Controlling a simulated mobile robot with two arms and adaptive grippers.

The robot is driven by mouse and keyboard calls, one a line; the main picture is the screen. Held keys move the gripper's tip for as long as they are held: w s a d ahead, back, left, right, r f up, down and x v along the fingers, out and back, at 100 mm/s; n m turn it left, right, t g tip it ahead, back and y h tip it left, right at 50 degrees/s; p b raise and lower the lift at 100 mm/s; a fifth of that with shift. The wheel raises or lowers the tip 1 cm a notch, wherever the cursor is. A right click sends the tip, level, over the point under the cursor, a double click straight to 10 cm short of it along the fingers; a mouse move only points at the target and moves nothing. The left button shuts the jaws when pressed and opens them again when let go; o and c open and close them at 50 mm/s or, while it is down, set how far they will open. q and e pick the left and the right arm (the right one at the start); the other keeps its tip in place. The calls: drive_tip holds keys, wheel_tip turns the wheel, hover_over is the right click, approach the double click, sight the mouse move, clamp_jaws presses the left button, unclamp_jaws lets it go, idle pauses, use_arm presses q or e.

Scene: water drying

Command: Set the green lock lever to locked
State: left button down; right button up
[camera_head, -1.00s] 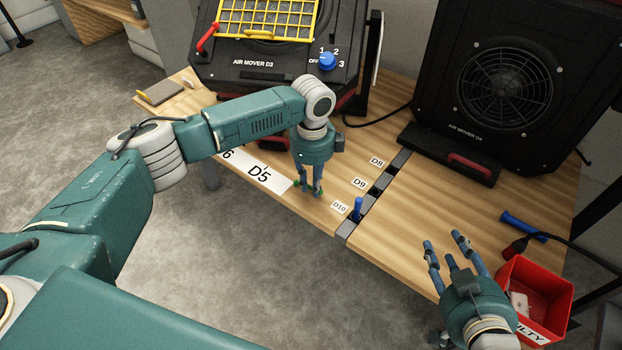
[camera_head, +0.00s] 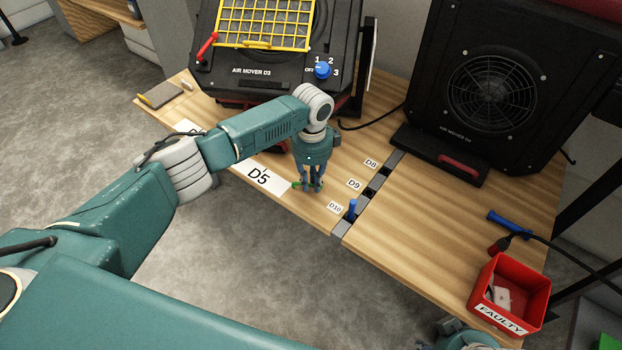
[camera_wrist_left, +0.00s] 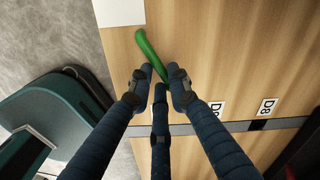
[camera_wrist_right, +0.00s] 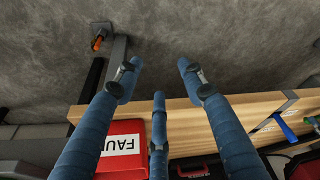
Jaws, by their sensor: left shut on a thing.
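The green lock lever (camera_wrist_left: 150,52) is a curved green bar near the table's front edge, beside the D5 label. Small green parts of it (camera_head: 296,184) show at my left fingertips in the head view. My left gripper (camera_head: 312,187) points down and is shut on the lever; in the left wrist view its fingers (camera_wrist_left: 160,88) close around the lever's lower end, which they partly hide. The lever's pivot and any lock marking are not visible. My right gripper (camera_wrist_right: 158,76) is open and empty in its wrist view; only its wrist shows at the head view's bottom edge.
A blue peg (camera_head: 351,210) stands in the grey slotted strip (camera_head: 342,228) right of my left gripper. Air mover D3 (camera_head: 260,84) is behind it, air mover D4 (camera_head: 430,115) at the right. A red FAULTY bin (camera_head: 525,285) sits at the right edge.

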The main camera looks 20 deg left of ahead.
use_arm(q)
drive_tip(key=w+n+p, duration=0.1)
drive_tip(key=n, duration=0.1)
drive_tip(key=w+n+p, duration=0.1)
drive_tip(key=n, duration=0.1)
drive_tip(key=shift+a, duration=0.15)
drive_tip(key=shift+w+a+n, duration=0.15)
drive_tip(key=shift+n, duration=0.55)
drive_tip(key=shift+w+a+n, duration=0.2)
drive_tip(key=shift+w+n, duration=0.15)
drive_tip(key=shift+n, duration=0.45)
drive_tip(key=shift+w+a+n, duration=0.3)
drive_tip(key=shift+n, duration=0.6)
drive_tip(key=n, duration=0.1)
drive_tip(key=a+n, duration=0.1)
drive_tip(key=shift+w+n, duration=0.3)
drive_tip(key=shift+w, duration=0.05)
drive_tip(key=shift+w+a+n, duration=0.15)
drive_tip(key=shift+a+n, duration=0.1)
drive_tip(key=shift+n, duration=0.35)
use_arm(e)
wheel_tip(320, 180, down, 7)
drive_tip(key=shift+w+a, duration=0.15)
drive_tip(key=shift+w, duration=0.3)
drive_tip(key=shift+r, duration=0.1)
